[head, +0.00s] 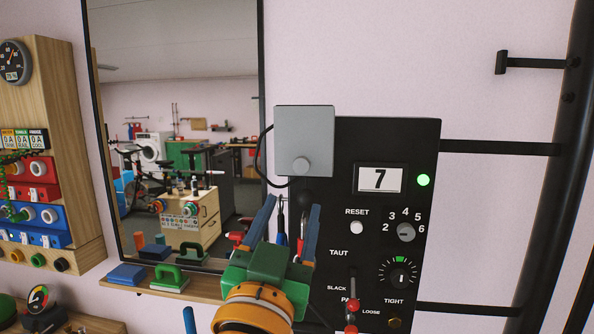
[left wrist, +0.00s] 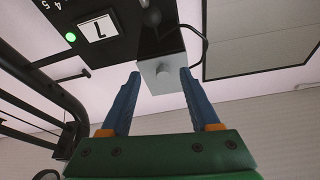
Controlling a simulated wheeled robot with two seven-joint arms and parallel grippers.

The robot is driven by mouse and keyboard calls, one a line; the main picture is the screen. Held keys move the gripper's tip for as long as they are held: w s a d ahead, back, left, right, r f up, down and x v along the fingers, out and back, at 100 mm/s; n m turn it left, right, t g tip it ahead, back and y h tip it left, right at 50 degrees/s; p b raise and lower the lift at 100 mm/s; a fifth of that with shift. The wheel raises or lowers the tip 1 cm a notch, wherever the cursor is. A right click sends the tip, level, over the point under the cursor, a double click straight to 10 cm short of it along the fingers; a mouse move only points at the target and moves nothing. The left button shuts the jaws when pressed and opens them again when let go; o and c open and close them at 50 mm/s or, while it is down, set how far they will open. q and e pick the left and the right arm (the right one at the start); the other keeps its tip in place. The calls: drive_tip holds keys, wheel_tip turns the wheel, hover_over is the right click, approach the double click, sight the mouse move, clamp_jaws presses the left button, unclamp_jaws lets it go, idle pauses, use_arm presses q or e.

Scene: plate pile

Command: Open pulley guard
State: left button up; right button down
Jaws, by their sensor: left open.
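My left gripper (head: 291,206), with blue fingers and a green body, is open and empty below the cover in the head view. I cannot tell how far the fingertips are from the knob. What lies behind the cover is hidden. My right gripper is not in view.
A black cable loops left of the cover. A mirror (head: 180,60) and a shelf with blocks (head: 150,285) are left. Black rails stand right.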

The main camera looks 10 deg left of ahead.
sight(301, 168)
use_arm(q)
drive_tip(key=shift+t, duration=0.3)
drive_tip(key=w+r+p, duration=0.5)
drive_tip(key=shift+w+d, duration=0.1)
drive_tip(key=shift+w, duration=0.1)
drive_tip(key=shift+w+f, duration=0.1)
drive_tip(key=shift+w, duration=0.05)
drive_tip(key=shift+d, duration=0.15)
clamp_jaws()
drive_tip(key=shift+f, duration=0.1)
idle(0.6)
